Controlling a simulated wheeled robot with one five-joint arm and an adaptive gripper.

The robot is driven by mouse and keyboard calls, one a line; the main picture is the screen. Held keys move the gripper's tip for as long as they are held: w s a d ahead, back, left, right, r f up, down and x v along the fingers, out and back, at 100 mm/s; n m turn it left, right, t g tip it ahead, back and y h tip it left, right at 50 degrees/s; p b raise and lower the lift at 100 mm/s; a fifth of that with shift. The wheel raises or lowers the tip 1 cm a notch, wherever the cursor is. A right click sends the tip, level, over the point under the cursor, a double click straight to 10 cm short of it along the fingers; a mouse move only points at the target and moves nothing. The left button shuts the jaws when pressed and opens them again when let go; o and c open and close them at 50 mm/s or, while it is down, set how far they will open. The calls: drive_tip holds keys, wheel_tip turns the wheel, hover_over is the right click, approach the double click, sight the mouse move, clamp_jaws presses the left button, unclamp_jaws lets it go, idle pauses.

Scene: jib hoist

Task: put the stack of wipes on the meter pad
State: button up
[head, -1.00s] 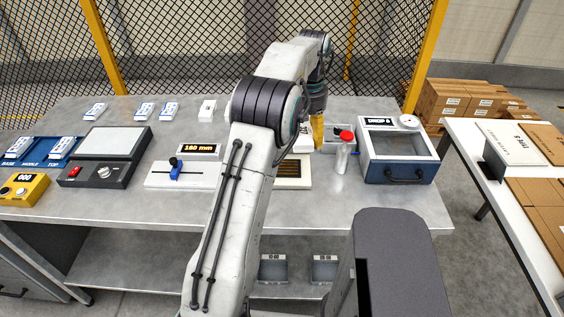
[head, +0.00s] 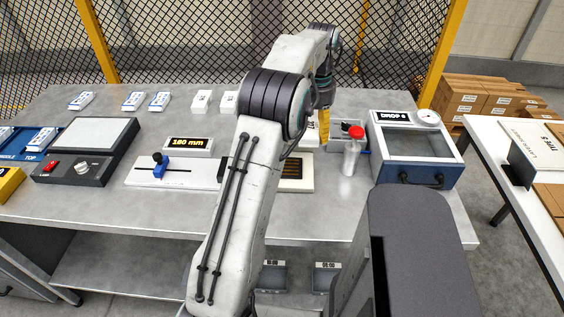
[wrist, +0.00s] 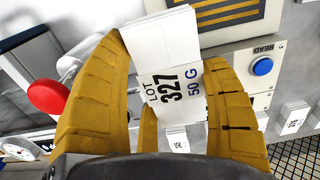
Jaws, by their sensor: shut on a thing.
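My gripper (wrist: 178,105) is shut on a white stack with the label "LOT 327 50 G" (wrist: 172,88), which I take as the stack of wipes. The yellow fingers stand on both sides of it. In the head view my gripper (head: 324,124) is over the back of the bench, and my arm hides most of what it holds. The meter pad, a dark plate with yellow stripes (wrist: 215,14) in a pale frame, lies just beyond the stack in the wrist view. In the head view its striped part (head: 296,172) shows partly behind my arm.
A panel with a blue READ button (wrist: 262,66) adjoins the pad. A slider gauge (head: 170,173) is to the left. Several small white packs (head: 160,101) stand behind.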

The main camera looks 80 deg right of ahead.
drive_tip(key=w+a+f+p, duration=0.1)
drive_tip(key=w, duration=0.1)
drive_tip(key=w+a+f+p, duration=0.1)
drive_tip(key=w, duration=0.1)
drive_tip(key=w+a+f+p, duration=0.1)
drive_tip(key=w+f, duration=0.1)
drive_tip(key=shift+w, duration=0.3)
drive_tip(key=shift+w+a+f, duration=0.3)
drive_tip(key=shift+w+f, duration=0.15)
drive_tip(key=shift+w, duration=0.05)
wheel_tip(320, 180, down, 3)
drive_tip(key=p, duration=0.4)
drive_tip(key=shift+p, duration=0.4)
drive_tip(key=shift+f+p, duration=0.3)
drive_tip(key=shift+f, duration=0.25)
drive_tip(key=shift+f, duration=0.2)
drive_tip(key=o, duration=1.2)
drive_tip(key=shift+r, duration=0.1)
